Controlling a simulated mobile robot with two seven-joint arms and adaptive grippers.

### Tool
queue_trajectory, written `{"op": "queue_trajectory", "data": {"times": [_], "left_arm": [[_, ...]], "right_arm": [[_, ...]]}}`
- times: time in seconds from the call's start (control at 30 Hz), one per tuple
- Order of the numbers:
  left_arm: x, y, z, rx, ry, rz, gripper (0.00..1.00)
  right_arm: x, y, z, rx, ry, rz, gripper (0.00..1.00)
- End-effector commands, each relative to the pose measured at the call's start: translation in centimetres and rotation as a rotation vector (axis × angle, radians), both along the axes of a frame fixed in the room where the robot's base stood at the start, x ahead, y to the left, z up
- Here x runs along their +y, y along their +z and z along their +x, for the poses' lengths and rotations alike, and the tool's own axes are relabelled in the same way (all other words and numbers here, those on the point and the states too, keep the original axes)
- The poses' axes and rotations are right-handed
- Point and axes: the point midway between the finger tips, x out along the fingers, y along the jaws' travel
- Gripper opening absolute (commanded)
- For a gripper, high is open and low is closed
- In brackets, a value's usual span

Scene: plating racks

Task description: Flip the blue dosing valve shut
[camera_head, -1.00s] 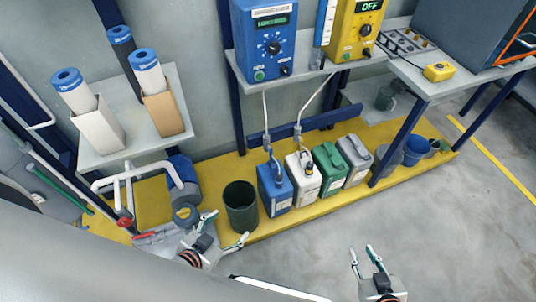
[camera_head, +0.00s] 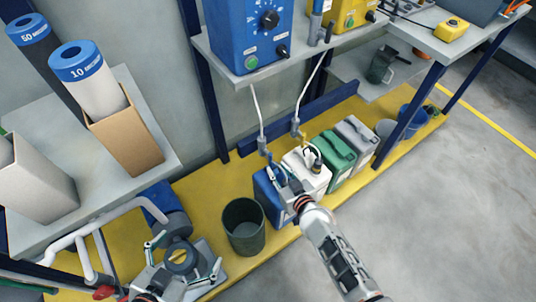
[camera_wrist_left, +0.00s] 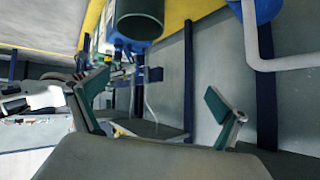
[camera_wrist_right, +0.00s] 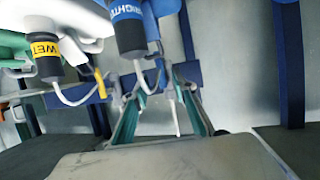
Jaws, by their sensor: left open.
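The blue canister (camera_head: 266,188) stands on the yellow platform, with a white hose rising from it. A small grey-blue valve (camera_head: 263,146) sits on that hose; its lever is too small to read. My right gripper (camera_head: 290,182) is at the tops of the blue and white canisters and hides part of them. In the right wrist view its fingers (camera_wrist_right: 148,80) are apart, with hose and valve parts seen between them near the blue cap (camera_wrist_right: 130,28); I cannot tell whether they touch. My left gripper (camera_head: 186,254) is open and empty, left of the dark green bin.
The white canister (camera_head: 307,172), green canister (camera_head: 335,152) and grey canister (camera_head: 357,133) stand in a row on the right. The dark green bin (camera_head: 244,228) is left of the blue canister. White pipes (camera_head: 110,222) flank my left gripper.

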Motion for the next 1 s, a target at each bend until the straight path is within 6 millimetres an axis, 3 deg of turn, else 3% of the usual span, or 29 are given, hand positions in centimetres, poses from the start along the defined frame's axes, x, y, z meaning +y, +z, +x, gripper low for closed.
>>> {"op": "queue_trajectory", "data": {"times": [0.37, 0.6, 0.97, 1.0], "left_arm": [[-1.2, -0.9, -0.4, 0.011, -0.006, -0.035, 1.0], [-2.6, 0.7, 0.7, -0.029, -0.004, -0.086, 1.0], [-3.0, 1.3, 1.2, -0.041, -0.001, -0.1, 1.0], [-3.0, 1.3, 1.1, -0.041, -0.001, -0.1, 1.0]], "right_arm": [[1.9, -2.6, 3.8, 0.009, 0.0, 0.001, 0.27], [2.8, -3.0, 5.8, 0.003, -0.001, 0.0, 0.27], [2.9, -2.7, 6.3, -0.001, -0.001, -0.001, 0.27], [2.9, -2.7, 6.3, -0.001, -0.001, -0.001, 0.19]]}}
